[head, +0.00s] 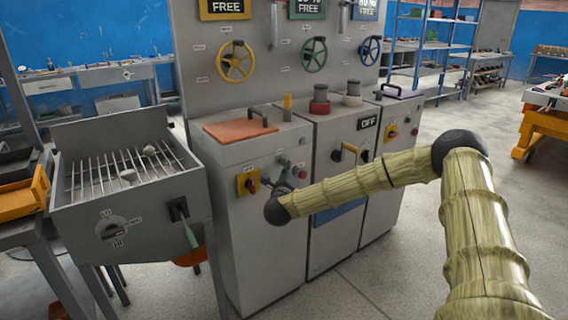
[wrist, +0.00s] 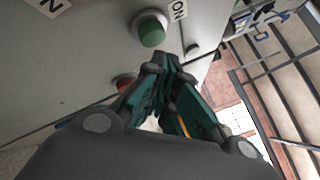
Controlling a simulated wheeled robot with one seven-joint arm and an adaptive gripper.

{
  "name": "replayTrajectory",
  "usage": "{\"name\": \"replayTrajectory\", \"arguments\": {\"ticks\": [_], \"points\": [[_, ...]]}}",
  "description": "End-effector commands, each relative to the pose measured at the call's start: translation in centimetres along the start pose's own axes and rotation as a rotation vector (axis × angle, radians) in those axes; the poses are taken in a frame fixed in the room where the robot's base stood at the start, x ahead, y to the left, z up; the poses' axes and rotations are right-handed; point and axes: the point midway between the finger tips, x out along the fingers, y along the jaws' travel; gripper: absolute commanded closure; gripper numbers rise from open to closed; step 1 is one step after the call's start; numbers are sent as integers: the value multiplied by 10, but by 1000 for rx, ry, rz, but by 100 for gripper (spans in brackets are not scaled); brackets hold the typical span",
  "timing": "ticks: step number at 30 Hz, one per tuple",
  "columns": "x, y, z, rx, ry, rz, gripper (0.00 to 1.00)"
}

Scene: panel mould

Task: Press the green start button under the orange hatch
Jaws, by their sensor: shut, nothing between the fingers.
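The orange hatch (head: 242,131) is closed, lying on top of the left grey cabinet (head: 240,215), with a dark handle on it. On the cabinet's front, a green button (head: 284,161) sits above right of a red knob on a yellow plate. The green button shows large in the wrist view (wrist: 151,30), near a label ending in "ON". My gripper (head: 287,173) is shut and empty in front of that panel. In the wrist view my fingertips (wrist: 168,62) are just below and right of the green button; I cannot tell whether they touch the panel.
A red button (wrist: 126,82) is partly behind my fingers. A grill-like bench (head: 125,180) with a lever stands left of the cabinet. More cabinets with an OFF sign (head: 369,123) stand to the right. The floor in front is clear.

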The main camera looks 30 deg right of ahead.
Motion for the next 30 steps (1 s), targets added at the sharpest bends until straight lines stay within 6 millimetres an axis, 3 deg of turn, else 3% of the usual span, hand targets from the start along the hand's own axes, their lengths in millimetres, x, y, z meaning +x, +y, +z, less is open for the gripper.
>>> {"name": "replayTrajectory", "arguments": {"ticks": [30], "points": [[6, 4, 4, 0, 1, -1, 100]]}}
